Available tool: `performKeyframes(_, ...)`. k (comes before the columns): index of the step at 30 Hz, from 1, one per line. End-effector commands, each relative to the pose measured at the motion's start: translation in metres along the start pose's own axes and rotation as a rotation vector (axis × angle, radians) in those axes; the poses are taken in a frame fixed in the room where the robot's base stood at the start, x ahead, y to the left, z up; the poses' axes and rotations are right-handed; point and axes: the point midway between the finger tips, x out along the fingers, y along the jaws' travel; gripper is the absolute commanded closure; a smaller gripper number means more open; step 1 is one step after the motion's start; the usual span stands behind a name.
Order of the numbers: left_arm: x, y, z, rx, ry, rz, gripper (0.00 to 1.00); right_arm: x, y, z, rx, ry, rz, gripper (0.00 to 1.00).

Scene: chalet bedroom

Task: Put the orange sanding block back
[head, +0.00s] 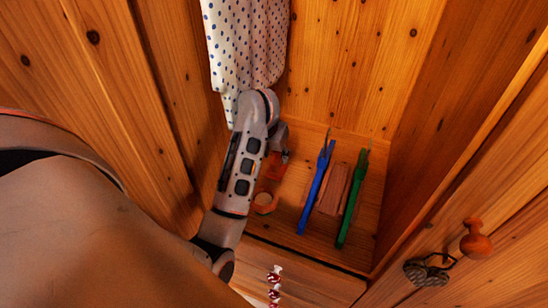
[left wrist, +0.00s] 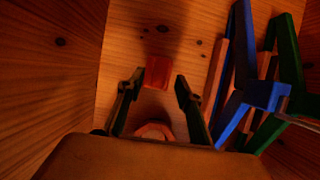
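An orange-red block (left wrist: 158,72), which looks like the sanding block, lies on the wooden compartment floor in the left wrist view. In the head view, part of an orange thing (head: 272,170) shows beside my arm, mostly hidden. My left gripper (left wrist: 160,78) is open, with its two dark fingers apart and the block between and just beyond the tips. I cannot tell whether they touch it. In the head view the left gripper (head: 282,154) is partly hidden behind its own wrist. My right gripper is in neither view.
A blue clamp (head: 316,190) and a green clamp (head: 351,200) flank reddish wooden pieces (head: 333,190). An orange ring-like piece (head: 265,204) lies nearer. Wooden walls (head: 440,110) close in the compartment. A dotted cloth (head: 245,45) hangs above. A round knob (head: 475,241) is at right.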

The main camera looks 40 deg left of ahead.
Motion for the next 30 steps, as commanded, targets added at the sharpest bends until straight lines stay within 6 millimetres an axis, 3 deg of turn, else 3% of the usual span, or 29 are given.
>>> performKeyframes(1, -0.020, 0.000, 0.005, 0.000, -0.011, -0.002, 0.64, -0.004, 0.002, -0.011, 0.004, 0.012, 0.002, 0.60)
performKeyframes(3, -0.034, 0.000, 0.005, -0.001, -0.010, -0.002, 0.64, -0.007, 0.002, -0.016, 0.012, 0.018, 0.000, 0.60)
performKeyframes(10, -0.067, 0.000, 0.003, 0.000, -0.005, -0.001, 0.64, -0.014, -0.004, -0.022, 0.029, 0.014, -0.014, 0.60)
performKeyframes(21, -0.074, 0.000, 0.000, 0.000, 0.001, 0.000, 0.64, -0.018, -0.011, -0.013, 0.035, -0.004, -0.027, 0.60)
performKeyframes(30, -0.074, 0.000, 0.000, 0.000, 0.000, 0.000, 0.64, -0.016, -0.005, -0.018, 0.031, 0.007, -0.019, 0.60)
